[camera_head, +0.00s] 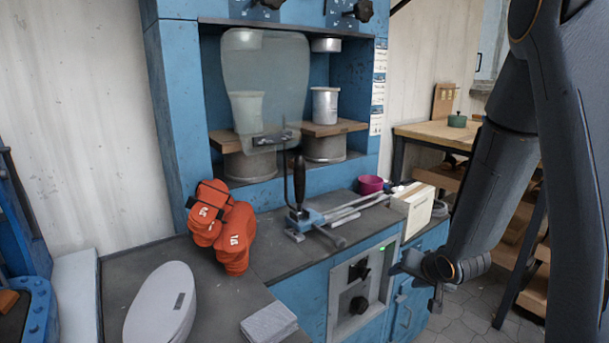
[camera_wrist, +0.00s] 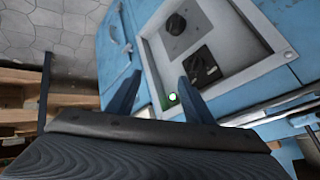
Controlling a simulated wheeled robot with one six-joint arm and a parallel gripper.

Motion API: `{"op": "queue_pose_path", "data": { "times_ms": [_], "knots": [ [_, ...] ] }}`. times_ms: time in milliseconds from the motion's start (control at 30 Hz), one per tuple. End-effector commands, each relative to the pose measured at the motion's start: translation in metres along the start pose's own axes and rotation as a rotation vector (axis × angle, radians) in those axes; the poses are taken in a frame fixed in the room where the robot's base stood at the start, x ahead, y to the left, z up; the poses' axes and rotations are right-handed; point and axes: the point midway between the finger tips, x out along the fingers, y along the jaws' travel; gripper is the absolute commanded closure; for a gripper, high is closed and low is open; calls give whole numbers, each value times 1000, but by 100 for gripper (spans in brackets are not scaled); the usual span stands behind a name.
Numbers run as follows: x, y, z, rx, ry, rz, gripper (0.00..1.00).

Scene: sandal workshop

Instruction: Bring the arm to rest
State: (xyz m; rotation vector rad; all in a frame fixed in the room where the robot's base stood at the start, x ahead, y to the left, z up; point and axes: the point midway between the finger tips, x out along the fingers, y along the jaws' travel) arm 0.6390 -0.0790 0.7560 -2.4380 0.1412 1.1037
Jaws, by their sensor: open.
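My arm comes down the right side of the head view, in front of the blue machine (camera_head: 313,291). My gripper is low there, by the control panel (camera_head: 347,299) with its black knobs; its fingertips are hard to make out in that view. In the wrist view my gripper (camera_wrist: 155,85) shows two dark fingers spread apart with nothing between them. The control panel (camera_wrist: 228,72) and its knobs lie beyond and to the right of the fingers. A small green light (camera_wrist: 171,97) shows between the fingers.
Orange gloves (camera_head: 236,238), a pale oval piece (camera_head: 158,305) and a grey stack (camera_head: 268,322) lie on the dark counter. A lever tool (camera_head: 312,219), a magenta bowl (camera_head: 370,185) and a box (camera_head: 412,209) stand farther back. A wooden shelf bench (camera_head: 437,134) is at the right. Tiled floor is open below.

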Motion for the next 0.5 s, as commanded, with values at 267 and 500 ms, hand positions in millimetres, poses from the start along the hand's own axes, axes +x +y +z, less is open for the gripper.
{"op": "queue_pose_path", "data": {
  "times_ms": [267, 500],
  "knots": [
    [-121, -11, 47, -228, -271, 257, 53],
    [-224, -32, 116, -354, -569, 287, 53]
  ]
}}
